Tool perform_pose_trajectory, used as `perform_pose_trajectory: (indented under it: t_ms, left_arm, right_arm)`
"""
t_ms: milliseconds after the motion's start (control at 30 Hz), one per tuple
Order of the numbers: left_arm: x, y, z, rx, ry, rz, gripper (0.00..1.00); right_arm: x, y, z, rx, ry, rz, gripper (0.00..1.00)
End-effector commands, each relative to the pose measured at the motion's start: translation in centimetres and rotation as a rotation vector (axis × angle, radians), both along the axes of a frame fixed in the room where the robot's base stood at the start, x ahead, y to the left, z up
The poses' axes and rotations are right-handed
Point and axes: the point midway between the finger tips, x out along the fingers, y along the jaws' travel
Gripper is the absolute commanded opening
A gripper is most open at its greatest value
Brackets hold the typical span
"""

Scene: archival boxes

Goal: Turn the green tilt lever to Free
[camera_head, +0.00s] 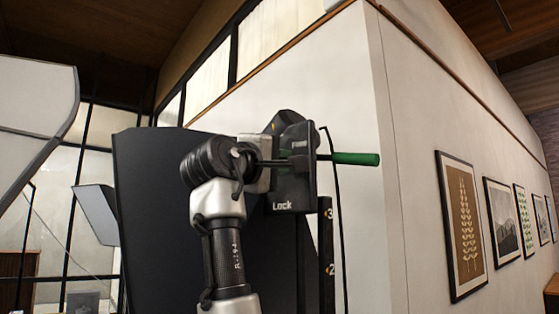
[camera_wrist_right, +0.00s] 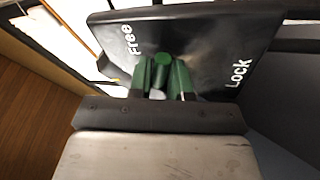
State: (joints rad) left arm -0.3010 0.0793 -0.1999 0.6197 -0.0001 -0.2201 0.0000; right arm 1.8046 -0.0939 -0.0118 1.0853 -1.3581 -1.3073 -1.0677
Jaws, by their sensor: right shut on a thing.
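The green tilt lever (camera_wrist_right: 162,64) shows in the right wrist view between the two dark green-looking fingers of my right gripper (camera_wrist_right: 163,82), which is shut on it. Behind it is a black plate (camera_wrist_right: 205,45) with the words Free and Lock; the lever sits between them, nearer Free in this view. My left gripper is not in view.
A large dark panel (camera_head: 145,220) stands behind my arm. A black post (camera_head: 326,250) with numbers and a thin cable (camera_head: 338,220) are below the plate. A pale wall (camera_head: 350,90) with framed pictures (camera_head: 460,222) is at the right.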

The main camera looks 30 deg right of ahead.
Motion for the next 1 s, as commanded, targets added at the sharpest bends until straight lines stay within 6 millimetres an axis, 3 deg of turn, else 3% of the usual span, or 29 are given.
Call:
perform_pose_trajectory:
  t_ms: [167,500,800,833,967,1000]
  left_arm:
    - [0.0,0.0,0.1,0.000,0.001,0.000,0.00]
    - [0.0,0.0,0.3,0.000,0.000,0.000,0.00]
    - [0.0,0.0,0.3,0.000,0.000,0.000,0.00]
    - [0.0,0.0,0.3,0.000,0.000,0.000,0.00]
    - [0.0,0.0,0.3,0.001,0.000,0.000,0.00]
    - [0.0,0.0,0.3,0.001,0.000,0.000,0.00]
  right_arm:
    - [-0.2,0.0,0.4,-0.013,0.021,0.001,0.00]
    - [-0.3,0.0,1.3,-0.073,0.266,0.001,0.00]
    - [-0.4,0.0,1.4,-0.076,0.277,0.001,0.00]
    - [-0.4,0.0,1.4,-0.076,0.276,0.001,0.21]
    - [-0.4,0.0,1.3,-0.073,0.278,0.001,0.41]
    - [-0.3,0.0,1.3,-0.073,0.278,0.001,0.41]
